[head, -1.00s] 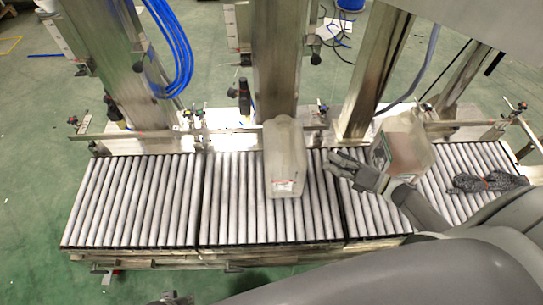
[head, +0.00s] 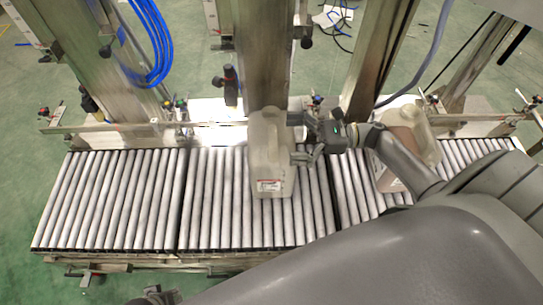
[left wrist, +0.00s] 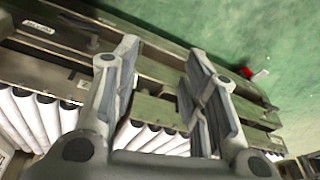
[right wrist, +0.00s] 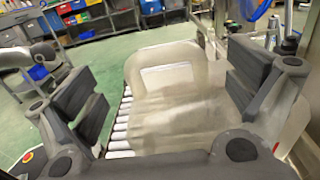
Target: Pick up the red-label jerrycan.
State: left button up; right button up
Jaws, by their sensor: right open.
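A pale translucent jerrycan (head: 262,150) with a red-and-white label low on its front stands on the roller conveyor, mid-picture in the head view. My right gripper (head: 305,143) is at its upper right side. In the right wrist view the pale can body (right wrist: 170,100) fills the space between the spread fingers of the right gripper (right wrist: 168,92), which is open. Whether a finger touches the can is unclear. My left gripper (left wrist: 160,90) is open and empty over the conveyor's front edge in the left wrist view. In the head view only a dark bit of it shows at the bottom edge.
A second jerrycan (head: 408,128) stands to the right on the rollers, partly hidden behind my right arm. Steel columns and a rail (head: 130,127) stand along the conveyor's back. The rollers (head: 110,200) to the left are bare.

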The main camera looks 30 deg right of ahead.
aim_at(272, 138)
jog(key=x, duration=0.5)
jog(key=shift+w+f+p, duration=0.1)
jog(key=shift+f+p, duration=0.15)
jog(key=shift+p, duration=0.05)
pick_arm(q)
jog(key=shift+s+f, duration=0.2)
jog(key=shift+f, duration=0.75)
pick_arm(e)
jog(key=c, duration=1.4)
pick_arm(q)
jog(key=shift+r, duration=0.1)
pick_arm(e)
jog(key=shift+o, duration=0.2)
jog(key=shift+d+r, duration=0.1)
jog(key=shift+r, duration=0.05)
